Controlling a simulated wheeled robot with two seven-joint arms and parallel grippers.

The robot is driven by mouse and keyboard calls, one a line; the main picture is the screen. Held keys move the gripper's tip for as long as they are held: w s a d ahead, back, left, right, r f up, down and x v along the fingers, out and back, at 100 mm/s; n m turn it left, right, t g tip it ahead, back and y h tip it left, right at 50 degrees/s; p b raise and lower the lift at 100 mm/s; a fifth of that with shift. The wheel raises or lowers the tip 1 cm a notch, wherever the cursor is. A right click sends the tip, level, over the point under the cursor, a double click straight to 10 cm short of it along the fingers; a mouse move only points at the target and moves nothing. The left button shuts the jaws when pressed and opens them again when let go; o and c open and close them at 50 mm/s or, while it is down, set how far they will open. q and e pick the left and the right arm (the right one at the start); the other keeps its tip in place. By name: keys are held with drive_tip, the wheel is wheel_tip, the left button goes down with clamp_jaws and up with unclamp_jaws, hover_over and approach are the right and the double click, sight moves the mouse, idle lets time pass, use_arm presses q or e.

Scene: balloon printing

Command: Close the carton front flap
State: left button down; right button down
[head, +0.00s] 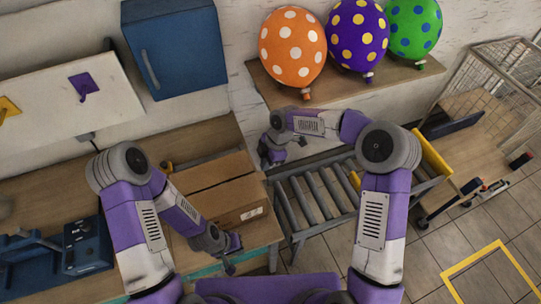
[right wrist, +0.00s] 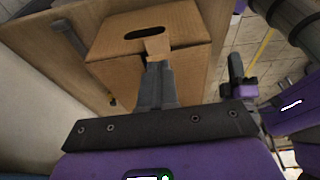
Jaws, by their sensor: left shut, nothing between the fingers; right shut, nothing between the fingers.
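The brown cardboard carton (head: 235,196) sits on the wooden workbench in the head view, its top panels lying nearly flat with a dark seam between them. My left gripper (head: 231,266) is shut and empty, low by the carton's near right corner. My right gripper (head: 272,158) is shut and empty, beyond the carton's far right corner. In the right wrist view its fingertips (right wrist: 158,68) point at the carton (right wrist: 118,65), over a side with a dark handle slot and a small cardboard tab. I cannot tell whether they touch it. My left forearm hides part of the carton's near left side.
A roller conveyor (head: 316,194) stands right of the workbench (head: 205,136). A blue machine (head: 84,246) stands at the lower left. A blue cabinet (head: 178,48) hangs above the bench. Orange (head: 293,48), purple (head: 357,32) and green (head: 413,26) balloons stand on a wall shelf.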

sight(263, 176)
drive_tip(key=x, duration=0.1)
drive_tip(key=b+x, duration=0.1)
drive_tip(key=x, duration=0.1)
drive_tip(key=shift+d+f, duration=0.15)
drive_tip(key=shift+d, duration=0.2)
drive_tip(key=shift+w+f+b, duration=0.25)
drive_tip(key=shift+f+b, duration=0.05)
drive_tip(key=shift+f, duration=0.35)
